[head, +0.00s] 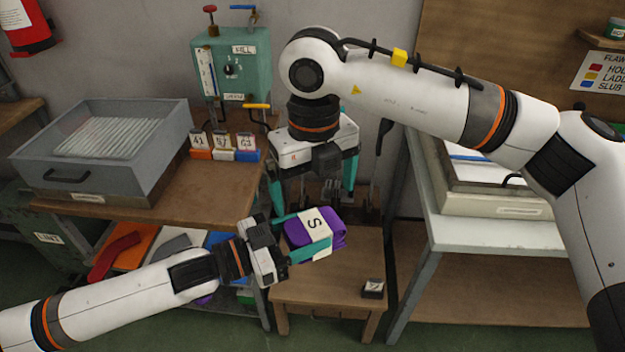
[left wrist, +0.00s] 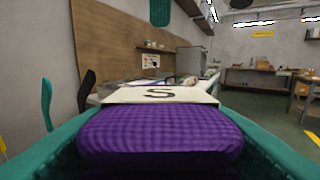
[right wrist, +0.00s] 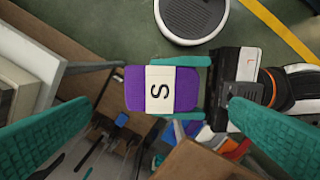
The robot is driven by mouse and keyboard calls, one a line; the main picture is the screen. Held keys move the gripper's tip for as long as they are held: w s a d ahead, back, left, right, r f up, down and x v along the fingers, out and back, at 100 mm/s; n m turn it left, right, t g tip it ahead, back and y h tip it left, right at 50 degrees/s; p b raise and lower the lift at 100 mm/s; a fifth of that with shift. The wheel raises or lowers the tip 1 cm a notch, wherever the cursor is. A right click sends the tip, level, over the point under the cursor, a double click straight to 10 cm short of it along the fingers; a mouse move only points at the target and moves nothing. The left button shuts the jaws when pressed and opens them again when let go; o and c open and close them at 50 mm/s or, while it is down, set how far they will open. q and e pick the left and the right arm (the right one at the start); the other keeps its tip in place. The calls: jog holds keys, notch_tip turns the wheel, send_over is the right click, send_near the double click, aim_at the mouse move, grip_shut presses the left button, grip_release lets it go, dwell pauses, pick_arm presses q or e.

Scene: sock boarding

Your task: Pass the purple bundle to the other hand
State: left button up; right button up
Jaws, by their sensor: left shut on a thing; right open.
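The purple bundle (head: 335,228) has a white band marked "S" around it. My left gripper (head: 305,238) is shut on it and holds it up above the small wooden stool. The bundle fills the lower part of the left wrist view (left wrist: 160,135), between the teal fingers. My right gripper (head: 312,190) is open and empty, pointing down above and slightly behind the bundle. In the right wrist view the bundle (right wrist: 188,89) lies between the spread teal fingers but farther off, not touching them.
A wooden stool (head: 300,290) stands below, with a small dark tag block (head: 373,288) on it. A grey tray (head: 180,160) is on the left bench, with numbered blocks (head: 222,155) beside it. A pale table (head: 490,235) stands at right.

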aim_at(314, 224)
notch_tip(314, 224, down, 11)
jog(key=shift+r, duration=0.1)
dwell(0.3)
jog(key=c, duration=0.5)
pick_arm(q)
jog(key=o, duration=0.6)
pick_arm(e)
jog(key=shift+c, duration=1.2)
pick_arm(q)
jog(key=o, duration=0.5)
